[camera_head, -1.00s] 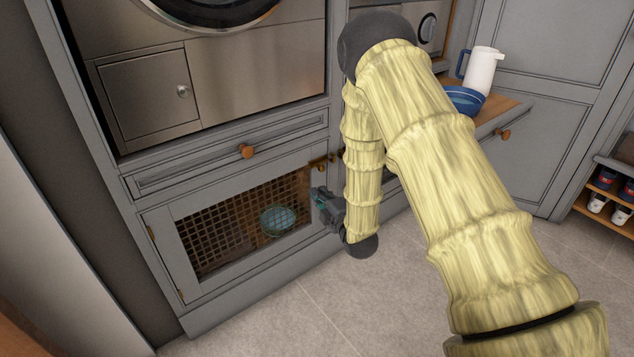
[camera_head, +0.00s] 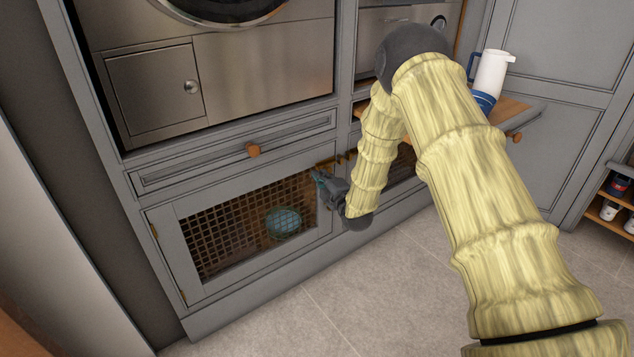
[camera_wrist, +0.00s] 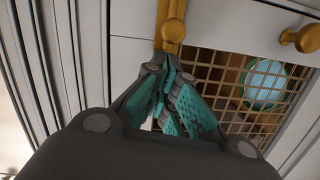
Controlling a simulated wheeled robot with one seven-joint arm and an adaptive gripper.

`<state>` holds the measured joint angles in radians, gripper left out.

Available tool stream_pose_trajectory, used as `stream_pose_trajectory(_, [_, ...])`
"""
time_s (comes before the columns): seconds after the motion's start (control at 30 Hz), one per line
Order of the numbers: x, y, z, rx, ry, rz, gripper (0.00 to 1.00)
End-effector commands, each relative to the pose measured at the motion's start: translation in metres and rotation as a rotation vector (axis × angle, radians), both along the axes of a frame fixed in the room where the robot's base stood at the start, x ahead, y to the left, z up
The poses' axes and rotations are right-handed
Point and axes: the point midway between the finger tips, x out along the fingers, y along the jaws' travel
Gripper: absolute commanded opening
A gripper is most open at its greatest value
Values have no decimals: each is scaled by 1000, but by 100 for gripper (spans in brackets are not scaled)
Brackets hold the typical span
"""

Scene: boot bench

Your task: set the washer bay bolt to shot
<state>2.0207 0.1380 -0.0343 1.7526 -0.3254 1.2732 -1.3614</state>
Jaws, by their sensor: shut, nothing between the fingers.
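The brass washer bay bolt (camera_wrist: 174,30) shows at the top of the wrist view, with a round knob, at the edge of the mesh-fronted door (camera_wrist: 232,66). In the head view the door (camera_head: 178,262) sits low under the washer, and the bolt is largely hidden by my gripper. My gripper (camera_head: 316,175) is at the door's upper right corner. In the wrist view my gripper (camera_wrist: 166,68) has its teal-padded fingers shut and empty, tips just below the knob. I cannot tell whether they touch the bolt.
A wooden drawer knob (camera_head: 253,150) sticks out above the door. A blue bowl (camera_head: 283,222) shows behind the mesh. A white jug (camera_head: 491,72) stands on a pulled-out wooden board (camera_head: 512,108) at right. The tiled floor (camera_head: 400,290) in front is clear.

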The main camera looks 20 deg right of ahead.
Motion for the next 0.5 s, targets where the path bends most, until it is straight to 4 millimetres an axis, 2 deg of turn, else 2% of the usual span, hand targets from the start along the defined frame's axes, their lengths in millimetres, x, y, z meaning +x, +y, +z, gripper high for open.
stream_pose_trajectory(0.5, [3,-8,0,-1,0,0,0])
